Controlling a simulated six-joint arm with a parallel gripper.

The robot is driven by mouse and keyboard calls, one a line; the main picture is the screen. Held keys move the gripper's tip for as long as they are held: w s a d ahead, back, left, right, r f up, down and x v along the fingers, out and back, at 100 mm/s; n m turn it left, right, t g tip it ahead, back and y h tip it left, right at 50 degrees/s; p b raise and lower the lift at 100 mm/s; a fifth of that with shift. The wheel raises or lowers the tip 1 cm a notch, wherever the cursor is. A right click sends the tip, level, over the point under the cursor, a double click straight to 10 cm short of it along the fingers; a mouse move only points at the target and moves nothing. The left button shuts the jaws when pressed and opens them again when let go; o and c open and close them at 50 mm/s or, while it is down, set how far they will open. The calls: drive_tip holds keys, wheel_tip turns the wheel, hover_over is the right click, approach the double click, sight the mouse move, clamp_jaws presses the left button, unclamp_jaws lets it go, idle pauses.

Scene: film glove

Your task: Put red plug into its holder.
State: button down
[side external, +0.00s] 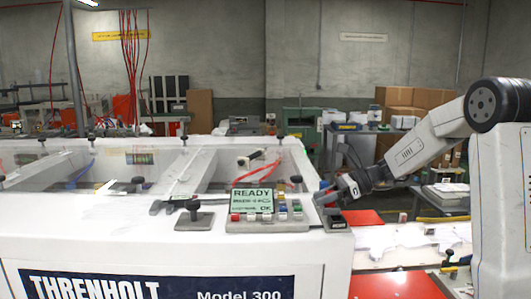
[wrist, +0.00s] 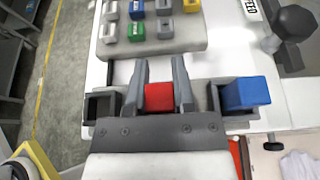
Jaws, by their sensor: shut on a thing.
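The red plug (wrist: 159,97) sits between the two grey fingers of my gripper (wrist: 159,80) in the wrist view. My gripper is shut on it. In the side view my gripper (side external: 345,190) is at the right corner of the white machine, and I cannot make out the red plug there. A dark, open-topped holder (wrist: 103,105) with an empty opening lies just left of the fingers in the wrist view. A blue plug (wrist: 246,93) sits in a similar holder to the right. The plug's lower part is hidden by my gripper's body.
A grey panel (wrist: 155,45) with several coloured buttons lies just beyond the fingers; its READY screen (side external: 252,200) shows in the side view. A black knob (wrist: 295,22) stands at the upper right. The white machine (side external: 120,215) has open bays behind the panel.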

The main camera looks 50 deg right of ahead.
drive_tip(key=shift+c, duration=2.3)
unclamp_jaws()
drive_tip(key=shift+d+r, duration=0.1)
drive_tip(key=shift+r, duration=0.05)
drive_tip(key=v, duration=1.1)
drive_tip(key=shift+s+d, duration=0.25)
drive_tip(key=shift+s, duration=0.1)
